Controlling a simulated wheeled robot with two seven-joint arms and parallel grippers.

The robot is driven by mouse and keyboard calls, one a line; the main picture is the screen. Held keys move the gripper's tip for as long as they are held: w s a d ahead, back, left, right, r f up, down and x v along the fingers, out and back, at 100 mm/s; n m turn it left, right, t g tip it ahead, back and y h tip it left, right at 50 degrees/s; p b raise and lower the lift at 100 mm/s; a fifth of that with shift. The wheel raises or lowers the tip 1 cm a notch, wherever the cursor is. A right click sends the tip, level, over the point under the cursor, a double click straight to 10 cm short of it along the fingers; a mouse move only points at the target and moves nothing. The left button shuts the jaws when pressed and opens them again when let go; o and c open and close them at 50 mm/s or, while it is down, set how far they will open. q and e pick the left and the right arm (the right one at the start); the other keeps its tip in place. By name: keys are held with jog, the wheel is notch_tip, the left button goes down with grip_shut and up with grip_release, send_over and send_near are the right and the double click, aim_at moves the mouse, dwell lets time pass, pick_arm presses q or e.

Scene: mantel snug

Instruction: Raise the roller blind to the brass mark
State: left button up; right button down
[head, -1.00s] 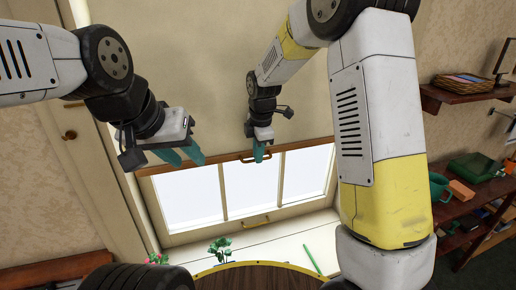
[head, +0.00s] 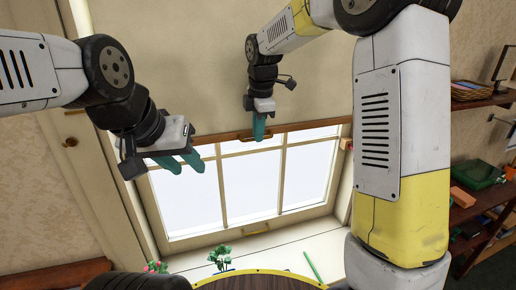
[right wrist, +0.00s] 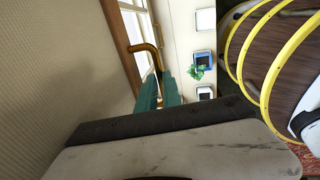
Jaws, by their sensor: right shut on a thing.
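The cream roller blind (head: 210,85) hangs over the upper window, with its brown bottom bar (head: 310,124) above the lit panes. My right gripper (head: 259,136) is at the bar, its teal fingers shut on the blind's brass pull, largely hidden by them. In the right wrist view the curved brass pull (right wrist: 151,56) shows beside the wooden bar (right wrist: 122,45), with my fingers (right wrist: 172,97) at it. My left gripper (head: 181,164) is open and empty, in front of the window's left side. A small brass-coloured piece (head: 346,144) sits on the right window frame, slightly below the bar; I cannot tell whether it is the mark.
The white sill (head: 290,250) below holds potted plants (head: 220,256) and a green stick (head: 313,266). Wooden shelves (head: 485,205) with boxes stand right, beyond my right arm.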

notch_tip(320, 180, up, 15)
jog(key=shift+f, duration=0.15)
jog(key=c, duration=1.5)
grip_release()
notch_tip(320, 180, up, 8)
jog(key=s, duration=0.1)
jog(key=shift+s+d+f, duration=0.15)
jog(key=shift+d+f, duration=0.05)
jog(key=shift+d, duration=0.1)
